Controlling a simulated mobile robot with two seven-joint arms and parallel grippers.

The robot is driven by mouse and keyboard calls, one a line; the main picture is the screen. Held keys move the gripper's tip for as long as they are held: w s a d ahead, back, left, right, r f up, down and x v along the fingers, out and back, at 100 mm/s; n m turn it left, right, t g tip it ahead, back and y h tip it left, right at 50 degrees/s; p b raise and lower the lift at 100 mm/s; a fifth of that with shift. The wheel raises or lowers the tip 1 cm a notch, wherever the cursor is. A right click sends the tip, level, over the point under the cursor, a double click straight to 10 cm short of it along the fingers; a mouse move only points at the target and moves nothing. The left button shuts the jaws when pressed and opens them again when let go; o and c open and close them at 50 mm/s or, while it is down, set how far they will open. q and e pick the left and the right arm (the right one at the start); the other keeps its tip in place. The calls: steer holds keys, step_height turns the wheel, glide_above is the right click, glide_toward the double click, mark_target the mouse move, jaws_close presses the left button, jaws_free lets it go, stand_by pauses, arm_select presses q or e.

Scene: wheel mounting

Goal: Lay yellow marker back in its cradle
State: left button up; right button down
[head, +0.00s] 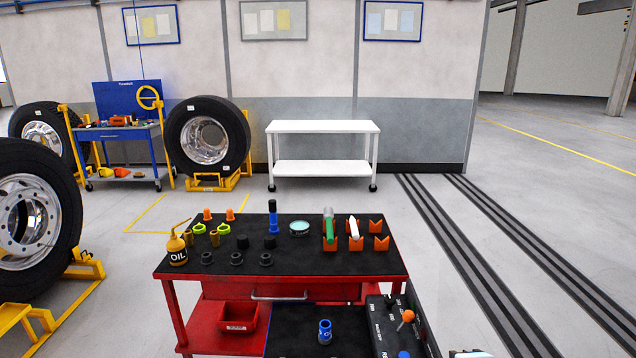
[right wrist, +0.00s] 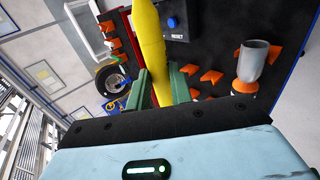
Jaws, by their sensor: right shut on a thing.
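In the right wrist view the yellow marker (right wrist: 150,40) is between the green fingers of my right gripper (right wrist: 160,82), which is shut on it. The marker points up and away from the palm, and its lower end is hidden by the gripper. In the head view an empty pair of orange V-shaped cradle blocks (head: 381,242) stands at the right of the black table top. Beside it, a green marker (head: 328,228) and a white marker (head: 354,230) lie in orange cradles.
The red table (head: 180,312) carries an oil can (head: 178,250), a blue tool (head: 273,218), a round lens (head: 299,228) and several black rings. A control box with an orange knob (head: 407,316) is at front right. In the right wrist view a grey cup (right wrist: 252,62) is right of the fingers.

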arm_select(q)
steer(key=s+f+g+b, duration=0.1)
steer(key=s+f+b, duration=0.4)
steer(key=f, duration=0.2)
arm_select(e)
step_height(320, 180, down, 13)
steer(key=s+g, duration=0.2)
arm_select(q)
steer(key=w+r+t+p, duration=0.1)
steer(key=w+r+p, duration=0.5)
steer(key=r, duration=0.3)
steer(key=shift+w+t+p, duration=0.3)
steer(key=shift+p, duration=0.4)
steer(key=shift+s, duration=0.1)
steer(key=c, duration=0.4)
steer(key=shift+o, duration=0.2)
steer(key=shift+s+a+f, duration=0.1)
steer(key=shift+s+a, duration=0.05)
arm_select(e)
steer(key=s+r, duration=0.2)
steer(key=s, duration=0.7)
steer(key=shift+r, duration=0.15)
